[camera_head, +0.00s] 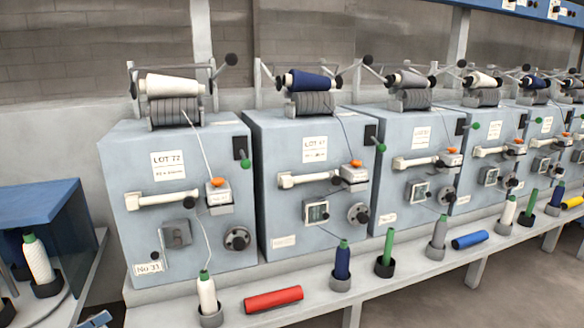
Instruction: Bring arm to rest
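Neither of my grippers shows clearly in the head view. A small blue and grey piece (97,320) pokes in at the bottom edge on the left; I cannot tell what it is. The nearest machine, labelled LOT 72 (179,200), carries a white cone (171,85) on top, and a thread runs down from it. A white bobbin (207,290) stands in a grey holder in front. The neighbouring machine (310,235) carries a dark blue cone (308,80), with a dark blue bobbin (342,262) standing below it.
A row of similar grey machines (410,200) recedes right. On the ledge (390,297) lie a red tube (273,299) and a blue tube (470,240); a green bobbin (388,247) stands there. A blue-topped box (40,205) with another white bobbin (38,260) is at left. Floor is open lower right.

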